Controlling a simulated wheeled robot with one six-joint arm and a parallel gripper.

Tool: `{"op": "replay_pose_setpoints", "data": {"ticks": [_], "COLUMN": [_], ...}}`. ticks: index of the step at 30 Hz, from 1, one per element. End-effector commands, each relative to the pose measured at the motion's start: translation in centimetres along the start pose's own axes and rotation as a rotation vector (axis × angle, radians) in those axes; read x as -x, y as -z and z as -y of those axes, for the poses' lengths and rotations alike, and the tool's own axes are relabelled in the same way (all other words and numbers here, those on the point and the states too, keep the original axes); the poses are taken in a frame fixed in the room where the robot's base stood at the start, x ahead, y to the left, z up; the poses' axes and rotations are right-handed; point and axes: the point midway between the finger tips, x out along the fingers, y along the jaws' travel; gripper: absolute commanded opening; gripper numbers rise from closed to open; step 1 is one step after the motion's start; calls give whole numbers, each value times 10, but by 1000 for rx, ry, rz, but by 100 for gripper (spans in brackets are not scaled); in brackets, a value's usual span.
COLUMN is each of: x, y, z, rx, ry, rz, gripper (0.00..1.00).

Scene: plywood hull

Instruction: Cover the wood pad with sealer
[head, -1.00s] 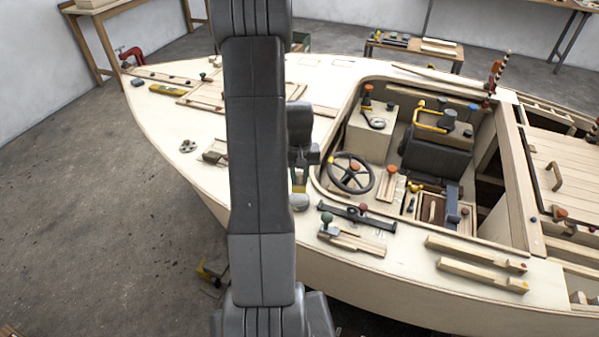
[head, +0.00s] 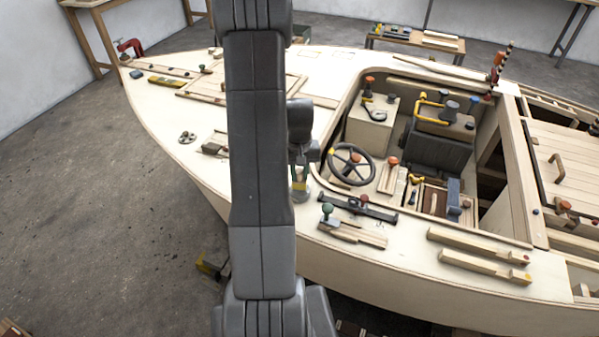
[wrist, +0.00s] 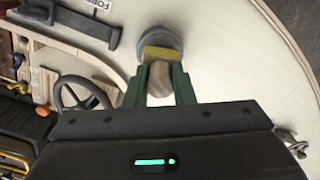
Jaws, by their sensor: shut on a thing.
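My gripper (wrist: 160,78), with green fingers, is shut on the wooden handle (wrist: 160,80) of a brush-like tool. The tool has a yellow band (wrist: 160,53) beyond the fingers. Its far end is at a round grey pot (wrist: 158,37) on the pale deck; I cannot tell how deep it is inside. In the head view the pot (head: 300,191) stands on the deck just right of my arm, below the gripper, which is partly hidden. Several wooden pieces lie on the deck, and I cannot tell which one is the wood pad.
A steering wheel (head: 351,165) and the open cockpit are to the right. A red clamp (head: 131,48) grips the far-left tip.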

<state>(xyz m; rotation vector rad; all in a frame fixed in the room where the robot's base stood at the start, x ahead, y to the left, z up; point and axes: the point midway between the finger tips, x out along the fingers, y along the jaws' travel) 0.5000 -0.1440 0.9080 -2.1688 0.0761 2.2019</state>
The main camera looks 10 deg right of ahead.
Motion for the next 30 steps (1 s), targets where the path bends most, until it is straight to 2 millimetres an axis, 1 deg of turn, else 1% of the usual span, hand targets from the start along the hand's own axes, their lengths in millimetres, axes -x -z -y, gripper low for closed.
{"op": "replay_pose_setpoints", "data": {"ticks": [30], "x": [-11], "y": [0], "z": [0], "rx": [0], "ry": [0], "rz": [0], "gripper": [4]}}
